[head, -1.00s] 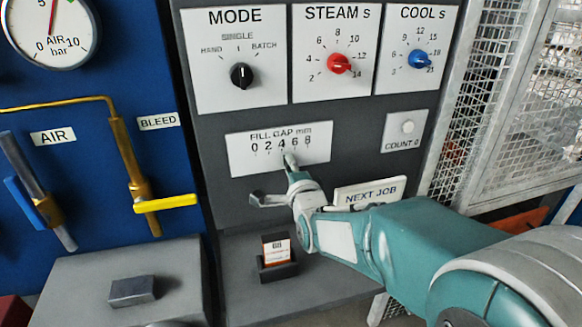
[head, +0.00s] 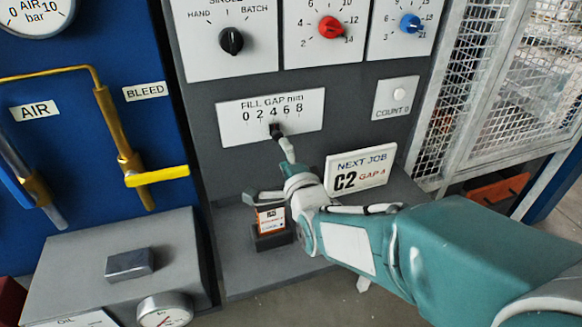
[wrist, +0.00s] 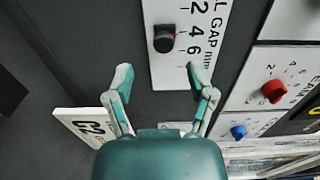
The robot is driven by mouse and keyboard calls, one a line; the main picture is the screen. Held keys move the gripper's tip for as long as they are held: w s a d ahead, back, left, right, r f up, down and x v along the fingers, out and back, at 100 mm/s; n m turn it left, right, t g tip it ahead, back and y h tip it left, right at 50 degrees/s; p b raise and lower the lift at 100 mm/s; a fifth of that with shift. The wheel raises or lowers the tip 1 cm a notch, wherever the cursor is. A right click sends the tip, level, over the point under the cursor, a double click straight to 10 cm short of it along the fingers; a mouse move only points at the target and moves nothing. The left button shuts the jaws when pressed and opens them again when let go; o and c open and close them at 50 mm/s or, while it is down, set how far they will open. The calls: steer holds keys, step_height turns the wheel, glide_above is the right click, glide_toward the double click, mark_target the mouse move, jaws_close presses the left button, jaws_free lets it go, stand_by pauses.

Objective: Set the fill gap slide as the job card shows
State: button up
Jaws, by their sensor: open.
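The fill gap plate (head: 310,112) carries a scale from 0 to 8 and a black slide knob (head: 276,130). The knob stands at about the 4 mark. In the wrist view the knob (wrist: 164,38) is also close to the 4. The job card (head: 361,170) reads NEXT JOB, C2, GAP and a small figure that looks like 4 but is blurred. My gripper (head: 268,172) is just below the plate in the head view. In the wrist view my gripper (wrist: 159,85) has its fingers spread, with nothing between them and the knob beyond the tips.
Above the plate are the black mode knob (head: 231,40), the red steam knob (head: 331,27) and the blue cool knob (head: 410,23). A count button (head: 399,95) is to the right. A small orange and white box (head: 271,219) stands below my gripper. A yellow bleed handle (head: 157,176) is left.

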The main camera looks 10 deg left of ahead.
steer(key=v, duration=0.5)
steer(key=shift+w+d, duration=0.1)
steer(key=shift+d, duration=0.05)
steer(key=s+d+f+n+g+h, duration=0.1)
steer(key=s+d+n+g+h, duration=0.15)
steer(key=d, duration=0.55)
steer(key=s+d+n+g+h, duration=0.2)
steer(key=d+n+h, duration=0.2)
steer(key=d, duration=0.5)
steer(key=s+d+f+n+g+h, duration=0.2)
steer(key=s+d+n+g, duration=0.3)
steer(key=s+d, duration=0.4)
steer(key=s+h, duration=0.1)
steer(key=s, duration=0.3)
steer(key=shift+a, duration=0.1)
